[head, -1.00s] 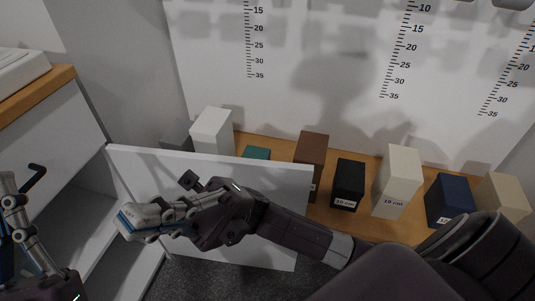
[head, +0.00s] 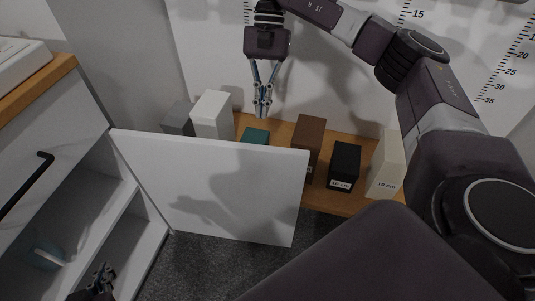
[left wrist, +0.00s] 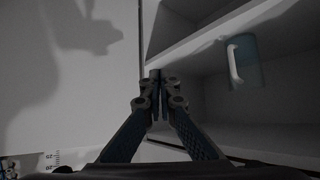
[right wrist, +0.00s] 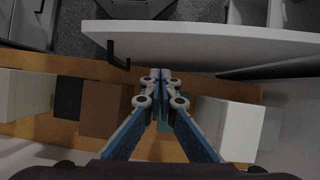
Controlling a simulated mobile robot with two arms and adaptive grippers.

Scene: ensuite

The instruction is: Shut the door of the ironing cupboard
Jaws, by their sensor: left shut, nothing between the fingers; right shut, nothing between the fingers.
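The open cupboard door (head: 215,190) is a flat white panel standing out from the cupboard (head: 145,205) on the left. My right gripper (head: 262,112) is shut and empty, pointing down beyond the door's top edge, over the wooden shelf. The right wrist view shows the door (right wrist: 210,42) edge-on from above, with a black handle (right wrist: 118,58) on the side nearer the gripper (right wrist: 155,78). My left gripper (head: 103,272) is low by the cupboard opening. The left wrist view shows it (left wrist: 158,78) shut and empty, between the door (left wrist: 70,75) and the shelves (left wrist: 265,130).
A blue mug (left wrist: 243,62) stands inside the cupboard. Behind the door, a wooden shelf (head: 325,197) holds several boxes, among them a white one (head: 212,115), a brown one (head: 307,140) and a black one (head: 344,165). A drawer front with a black handle (head: 28,185) is at the left.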

